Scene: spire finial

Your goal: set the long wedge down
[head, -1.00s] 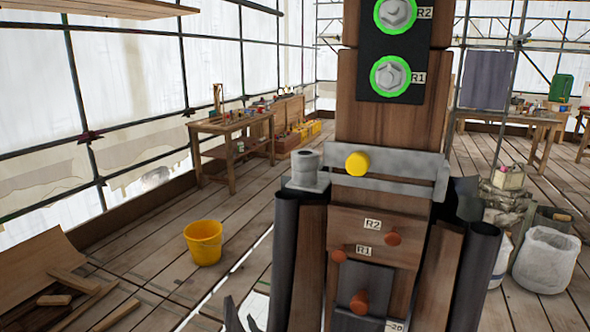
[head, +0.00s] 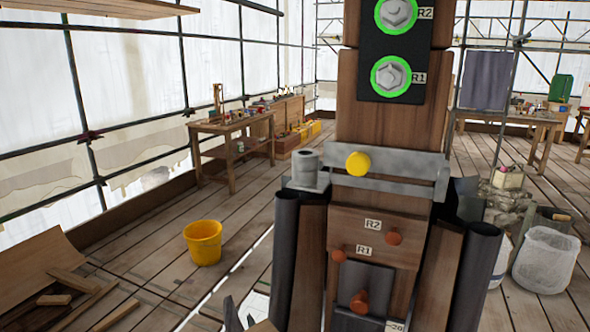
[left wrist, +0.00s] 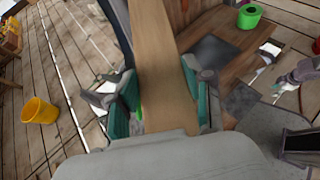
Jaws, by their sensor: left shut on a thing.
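The long wedge (left wrist: 158,45) is a plain, light-brown wooden bar. In the left wrist view it runs up from between the green-padded fingers of my left gripper (left wrist: 158,100), which is shut on it. Its far end leaves the top of that view, so I cannot tell what it touches there. In the head view only dark finger parts of my left gripper (head: 236,317) show at the bottom edge, left of the wooden post, with a small piece of the wedge (head: 263,326) beside them. My right gripper is not seen in the head view.
The wooden post (head: 385,125) stands in front of me with a grey metal band, a yellow knob (head: 358,163), orange pegs (head: 359,301) and dark side tubes (head: 475,275). A yellow bucket (head: 203,242) stands on the plank floor to the left. Loose boards (head: 75,290) lie at lower left.

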